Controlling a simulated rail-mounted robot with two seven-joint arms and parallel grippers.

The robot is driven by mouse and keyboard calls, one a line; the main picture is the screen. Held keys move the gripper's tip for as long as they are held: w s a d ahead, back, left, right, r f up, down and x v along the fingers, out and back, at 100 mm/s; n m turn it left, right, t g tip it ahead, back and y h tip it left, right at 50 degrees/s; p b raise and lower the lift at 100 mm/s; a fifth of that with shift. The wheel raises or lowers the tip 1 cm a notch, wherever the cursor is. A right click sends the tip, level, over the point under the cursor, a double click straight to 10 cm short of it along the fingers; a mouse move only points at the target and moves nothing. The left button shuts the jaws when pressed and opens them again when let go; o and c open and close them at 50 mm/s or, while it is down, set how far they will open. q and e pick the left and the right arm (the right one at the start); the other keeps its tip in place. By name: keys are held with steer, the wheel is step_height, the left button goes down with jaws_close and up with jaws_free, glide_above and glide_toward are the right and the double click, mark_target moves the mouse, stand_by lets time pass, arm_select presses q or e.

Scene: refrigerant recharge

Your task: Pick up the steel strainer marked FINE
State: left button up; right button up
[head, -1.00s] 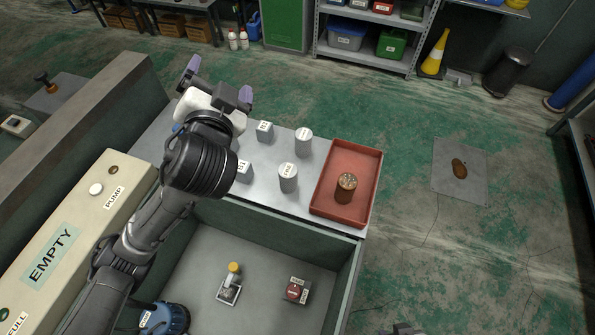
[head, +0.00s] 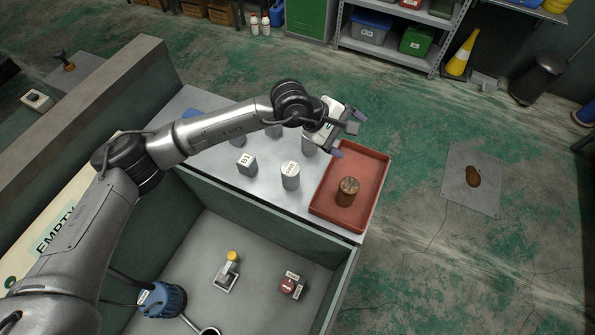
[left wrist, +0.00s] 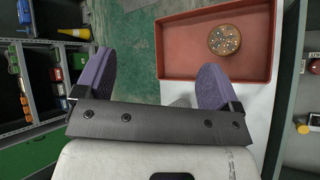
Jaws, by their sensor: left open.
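The steel strainer (head: 290,176), a grey upright cylinder with a white top label that appears to read FINE, stands on the grey bench top (head: 268,189), left of the red tray. My left gripper (head: 347,133) is open and empty, above and behind it, near the tray's back left corner. The left wrist view shows its two purple fingers (left wrist: 153,80) spread with nothing between them. The strainer does not show in that view. A second grey cylinder (head: 309,148) is partly hidden behind my left gripper. My right gripper is not in view.
The red tray (head: 376,178) holds a brown, rusty cylinder (head: 347,191); both also show in the left wrist view. A block marked B1 (head: 247,165) stands left of the strainer. The sunken bin in front holds a yellow-topped part (head: 230,262) and a red part (head: 291,285).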

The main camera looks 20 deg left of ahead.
arm_select(q)
steer(key=a+f+m+g+y, duration=0.1)
steer(key=a+f+m+y, duration=0.3)
steer(key=a+y, duration=0.15)
steer(key=m+g+y, duration=0.3)
steer(key=m+y, duration=0.1)
steer(key=m, duration=0.3)
glide_above(290, 173)
steer(key=w, duration=0.2)
step_height(290, 173, down, 2)
steer(key=f, duration=1.3)
steer(key=shift+s+a+f+b, duration=0.2)
steer(key=shift+f+b, duration=0.15)
steer(key=shift+f, duration=0.05)
steer(key=c, duration=1.1)
steer(key=shift+r, duration=0.1)
steer(key=shift+c, duration=0.2)
